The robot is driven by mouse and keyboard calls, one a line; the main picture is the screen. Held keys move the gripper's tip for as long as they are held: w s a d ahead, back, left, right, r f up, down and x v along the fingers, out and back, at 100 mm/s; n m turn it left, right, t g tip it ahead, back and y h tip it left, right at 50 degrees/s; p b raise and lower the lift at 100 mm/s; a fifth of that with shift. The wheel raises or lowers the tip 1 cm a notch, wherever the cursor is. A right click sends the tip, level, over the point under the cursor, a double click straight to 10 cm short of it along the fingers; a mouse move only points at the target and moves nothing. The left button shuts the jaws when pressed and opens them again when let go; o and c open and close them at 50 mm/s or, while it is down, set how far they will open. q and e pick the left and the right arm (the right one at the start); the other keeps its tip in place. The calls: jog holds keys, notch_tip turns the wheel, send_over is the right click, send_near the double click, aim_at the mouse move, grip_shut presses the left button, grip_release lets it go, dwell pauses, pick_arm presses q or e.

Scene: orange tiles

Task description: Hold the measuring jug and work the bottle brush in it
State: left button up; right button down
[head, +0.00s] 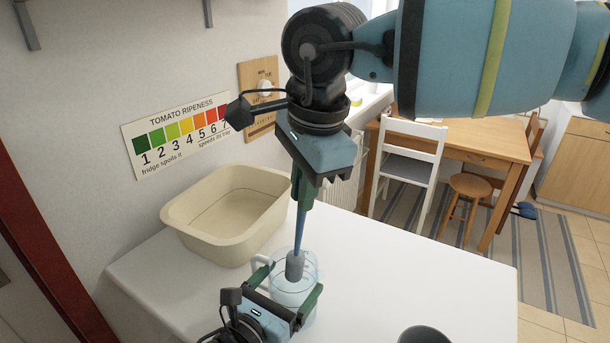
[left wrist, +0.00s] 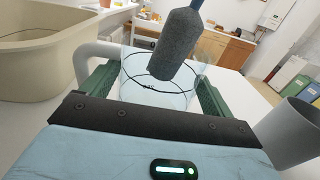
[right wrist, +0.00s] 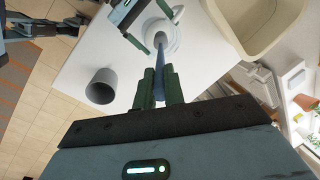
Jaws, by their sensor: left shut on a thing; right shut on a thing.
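The clear measuring jug (head: 293,290) stands on the white table, its white handle to the left. My left gripper (head: 290,287) is shut around the jug's sides; in the left wrist view its green fingers flank the jug (left wrist: 158,97). My right gripper (head: 302,190) is above the jug, shut on the blue handle of the bottle brush (head: 300,232). The brush's grey head (left wrist: 178,45) points down at the jug's mouth, its lower end appearing inside the rim. The brush shaft also shows in the right wrist view (right wrist: 160,60). How deep the head reaches is hard to tell.
A cream basin (head: 225,215) stands at the table's back left, close to the jug. A dark grey cup (right wrist: 102,87) stands on the table, partly cut off in the head view (head: 424,336). The white tabletop (head: 420,265) is clear to the right of the jug.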

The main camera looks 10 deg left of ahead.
aim_at(297, 244)
jog(key=shift+x, duration=4.75)
jog(key=shift+w+d, duration=0.1)
jog(key=shift+d, duration=0.05)
